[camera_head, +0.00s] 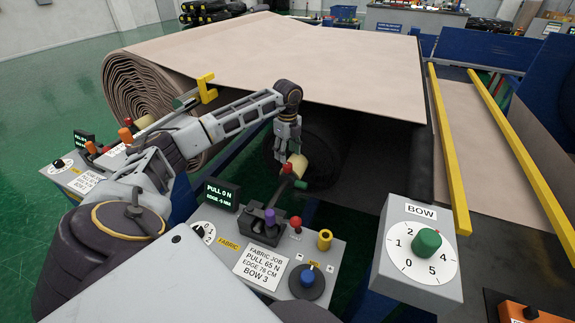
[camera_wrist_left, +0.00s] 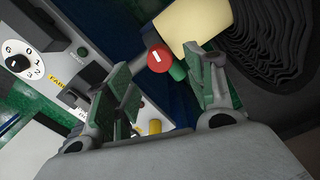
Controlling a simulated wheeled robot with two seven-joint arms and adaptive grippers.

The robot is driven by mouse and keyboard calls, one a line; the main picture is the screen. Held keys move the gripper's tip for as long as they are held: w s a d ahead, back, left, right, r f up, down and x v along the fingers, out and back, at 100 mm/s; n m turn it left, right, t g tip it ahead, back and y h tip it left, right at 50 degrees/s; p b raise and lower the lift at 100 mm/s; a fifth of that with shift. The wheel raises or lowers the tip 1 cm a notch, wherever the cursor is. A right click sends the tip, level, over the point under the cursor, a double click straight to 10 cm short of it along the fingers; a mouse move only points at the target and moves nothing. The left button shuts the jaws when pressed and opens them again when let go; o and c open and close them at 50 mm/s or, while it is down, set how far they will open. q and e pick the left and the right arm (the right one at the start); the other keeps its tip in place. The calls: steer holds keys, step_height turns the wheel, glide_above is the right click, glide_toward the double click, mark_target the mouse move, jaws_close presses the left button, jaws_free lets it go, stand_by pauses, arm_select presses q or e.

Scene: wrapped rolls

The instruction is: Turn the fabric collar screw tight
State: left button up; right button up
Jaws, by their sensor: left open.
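The fabric collar (camera_head: 298,166) is a cream cylinder in front of the dark roll end in the head view. It also shows at the top of the left wrist view (camera_wrist_left: 193,25). Its screw seems to be the red knob (camera_wrist_left: 157,59) with a white mark, beside the collar. The knob also shows small in the head view (camera_head: 286,168). A green cylindrical part (camera_wrist_left: 177,73) sits beside the knob. My left gripper (camera_head: 288,148) is open, fingers downward, just above the collar. In the wrist view the knob appears between its fingers (camera_wrist_left: 166,68); contact is unclear. My right gripper is out of view.
The fabric console (camera_head: 323,262) below has levers, a blue knob and a job card (camera_head: 262,264). Its display (camera_head: 222,194) reads PULL 0 N. The BOW dial box (camera_head: 420,250) stands at right. A large beige roll (camera_head: 150,95) is at left. Yellow rails (camera_head: 448,150) run at right.

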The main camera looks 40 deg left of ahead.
mark_target(287, 164)
arm_select(q)
step_height(287, 164, down, 4)
steer(key=shift+f, duration=0.25)
steer(key=shift+f+p, duration=0.3)
steer(key=shift+f, duration=0.65)
steer(key=shift+c, duration=0.9)
steer(key=c, duration=0.9)
steer(key=shift+o, duration=0.2)
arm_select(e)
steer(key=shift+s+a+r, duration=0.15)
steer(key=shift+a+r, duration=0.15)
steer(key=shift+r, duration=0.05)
